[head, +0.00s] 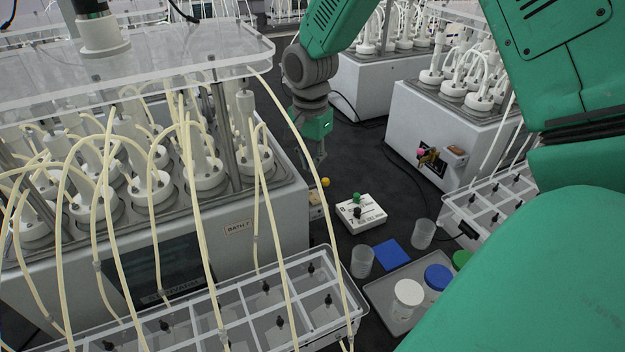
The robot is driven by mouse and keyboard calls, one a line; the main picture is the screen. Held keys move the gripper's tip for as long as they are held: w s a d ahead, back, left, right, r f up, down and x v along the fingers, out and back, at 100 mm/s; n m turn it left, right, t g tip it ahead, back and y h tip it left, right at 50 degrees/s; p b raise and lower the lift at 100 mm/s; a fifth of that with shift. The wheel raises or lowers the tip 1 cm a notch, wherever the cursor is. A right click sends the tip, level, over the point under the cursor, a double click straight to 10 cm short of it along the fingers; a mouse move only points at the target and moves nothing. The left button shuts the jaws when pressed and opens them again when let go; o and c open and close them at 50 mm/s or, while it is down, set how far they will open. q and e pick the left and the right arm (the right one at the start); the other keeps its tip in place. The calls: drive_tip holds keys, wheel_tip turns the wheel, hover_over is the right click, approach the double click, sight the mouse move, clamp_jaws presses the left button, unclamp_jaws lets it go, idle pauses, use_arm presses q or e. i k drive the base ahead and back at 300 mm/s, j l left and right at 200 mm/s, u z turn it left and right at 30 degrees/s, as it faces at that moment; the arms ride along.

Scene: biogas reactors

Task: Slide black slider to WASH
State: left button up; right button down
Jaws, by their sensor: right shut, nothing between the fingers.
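A white box (368,216) sits on the dark surface near the middle of the head view. It has dark printed lettering too small to read fully, so I cannot make out WASH. A black slider knob (357,214) stands on its left part, just in front of a green knob (356,199). My right gripper (320,155) points down behind and left of the box, apart from both knobs, with its fingers shut and empty. My left gripper is not in view.
A large reactor bath (235,237) with many tubes fills the left. A clear cup (423,234), another cup (362,262), a blue square (392,254) and a grey tray (387,297) with capped jars stand in front of the box. A white bath (410,125) stands behind right.

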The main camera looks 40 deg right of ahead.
sight(357, 211)
drive_tip(key=k, duration=1)
